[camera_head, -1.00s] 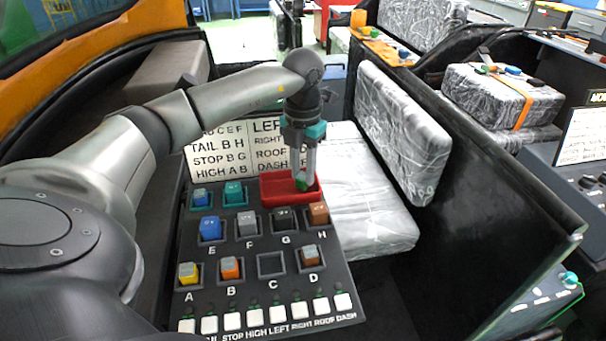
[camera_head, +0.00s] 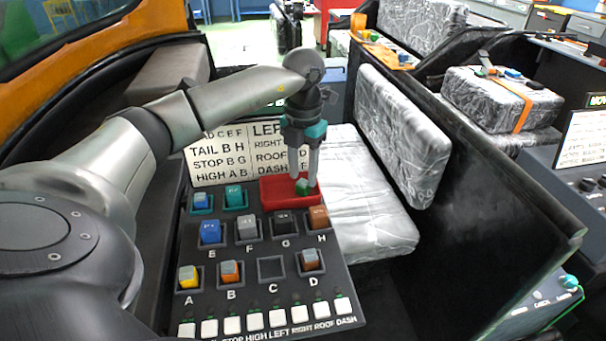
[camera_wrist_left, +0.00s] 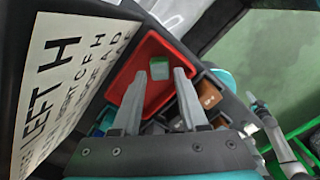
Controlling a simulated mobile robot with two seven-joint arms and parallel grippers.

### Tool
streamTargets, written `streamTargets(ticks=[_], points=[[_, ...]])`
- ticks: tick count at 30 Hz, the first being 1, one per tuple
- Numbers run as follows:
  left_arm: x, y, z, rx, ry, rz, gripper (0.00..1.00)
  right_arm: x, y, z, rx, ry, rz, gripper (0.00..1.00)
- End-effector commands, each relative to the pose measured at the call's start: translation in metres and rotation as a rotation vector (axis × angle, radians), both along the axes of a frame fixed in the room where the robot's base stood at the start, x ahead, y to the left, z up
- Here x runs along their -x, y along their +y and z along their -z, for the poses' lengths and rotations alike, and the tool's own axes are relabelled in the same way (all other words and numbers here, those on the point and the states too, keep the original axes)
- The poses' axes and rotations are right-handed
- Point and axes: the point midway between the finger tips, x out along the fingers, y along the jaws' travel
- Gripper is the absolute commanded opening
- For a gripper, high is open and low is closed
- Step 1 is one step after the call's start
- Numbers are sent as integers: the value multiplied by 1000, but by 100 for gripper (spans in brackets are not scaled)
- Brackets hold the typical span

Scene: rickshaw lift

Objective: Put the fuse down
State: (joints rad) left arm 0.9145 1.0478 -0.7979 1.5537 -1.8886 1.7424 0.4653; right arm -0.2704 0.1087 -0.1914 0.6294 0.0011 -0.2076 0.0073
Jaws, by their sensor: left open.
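The green fuse (camera_head: 303,188) is in the red tray (camera_head: 277,199) at the back right of the fuse panel. In the left wrist view the fuse (camera_wrist_left: 159,69) lies in the red tray (camera_wrist_left: 119,84), just beyond the fingertips. My left gripper (camera_head: 305,181) points down over the tray from above. Its two fingers are apart, one on each side of the fuse, and no grip on it shows.
The panel (camera_head: 205,278) holds several coloured fuses in sockets; socket C (camera_head: 271,268) is empty. White buttons line its front edge. A lettered card (camera_head: 225,158) stands behind it, left of the tray. A wrapped seat (camera_head: 368,215) is to the right.

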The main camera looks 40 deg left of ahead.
Motion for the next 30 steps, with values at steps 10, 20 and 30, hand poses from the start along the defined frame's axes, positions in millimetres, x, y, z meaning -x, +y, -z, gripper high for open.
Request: streamTargets(ticks=[10,20,30], points=[[-1,0,-78,0,-5,-1,43,15,7,-18,-6,28,-6,0],[0,0,-106,0,-1,-1,43,34,24,-22,-28,59,-9,0],[-1,-3,-104,7,-4,5,43,31,26,-22,-31,53,-8,0]])
